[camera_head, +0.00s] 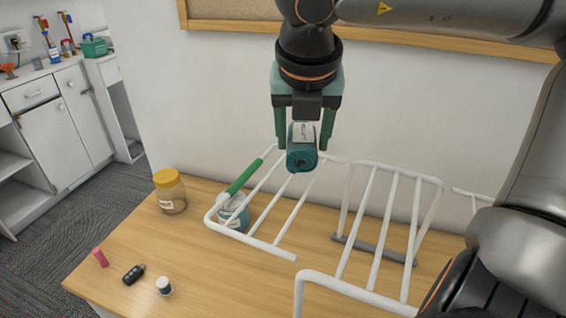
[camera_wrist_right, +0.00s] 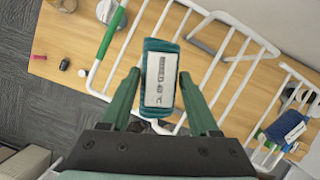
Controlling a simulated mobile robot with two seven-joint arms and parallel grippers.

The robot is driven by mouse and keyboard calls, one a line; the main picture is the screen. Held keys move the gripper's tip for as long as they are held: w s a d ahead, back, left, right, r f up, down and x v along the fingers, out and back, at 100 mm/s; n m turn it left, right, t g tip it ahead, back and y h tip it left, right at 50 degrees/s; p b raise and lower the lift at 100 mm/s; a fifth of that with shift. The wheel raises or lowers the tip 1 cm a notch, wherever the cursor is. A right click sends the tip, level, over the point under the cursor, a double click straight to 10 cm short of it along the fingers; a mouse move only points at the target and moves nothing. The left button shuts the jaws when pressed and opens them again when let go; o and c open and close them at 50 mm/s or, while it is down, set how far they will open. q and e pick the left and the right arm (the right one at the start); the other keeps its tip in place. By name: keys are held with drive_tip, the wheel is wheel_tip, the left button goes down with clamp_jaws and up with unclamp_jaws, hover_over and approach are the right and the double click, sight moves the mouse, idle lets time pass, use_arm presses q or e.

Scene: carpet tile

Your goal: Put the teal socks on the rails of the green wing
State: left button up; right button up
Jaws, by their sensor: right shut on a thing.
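The teal socks (camera_head: 302,160) are a rolled bundle with a white label, and they also show in the right wrist view (camera_wrist_right: 160,85). My right gripper (camera_head: 303,150) is shut on them, with a finger on each side. It holds them up in front of the wall, above the white rails. The green wing (camera_head: 266,210) is the left rack section of white rails, with a green sleeve (camera_head: 244,177) on its outer bar. In the head view the socks overlap the wing's far right part; the gap in height is hard to tell. My left gripper is not in view.
A white rack section (camera_head: 375,220) with a grey bar stands to the right. A jar (camera_head: 233,212) stands under the wing. A yellow-lidded jar (camera_head: 171,192), pink object (camera_head: 100,257), key fob (camera_head: 133,274) and small pot (camera_head: 164,286) stand left.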

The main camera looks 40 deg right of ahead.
drive_tip(key=w+f, duration=0.1)
drive_tip(key=f, duration=0.2)
drive_tip(key=w+f, duration=0.2)
drive_tip(key=f, duration=0.1)
drive_tip(key=w+d+f, duration=0.1)
drive_tip(key=w+f, duration=0.1)
drive_tip(key=f, duration=0.1)
drive_tip(key=shift+w+d+f+p, duration=0.1)
drive_tip(key=shift+w+f+p, duration=0.05)
drive_tip(key=shift+p, duration=0.25)
drive_tip(key=shift+f+b, duration=0.25)
drive_tip(key=shift+b, duration=0.25)
drive_tip(key=o, duration=1.4)
drive_tip(key=shift+r+p, duration=0.45)
drive_tip(key=shift+p, duration=0.2)
drive_tip(key=b+v, duration=0.1)
drive_tip(key=v, duration=1)
drive_tip(key=shift+r, duration=0.35)
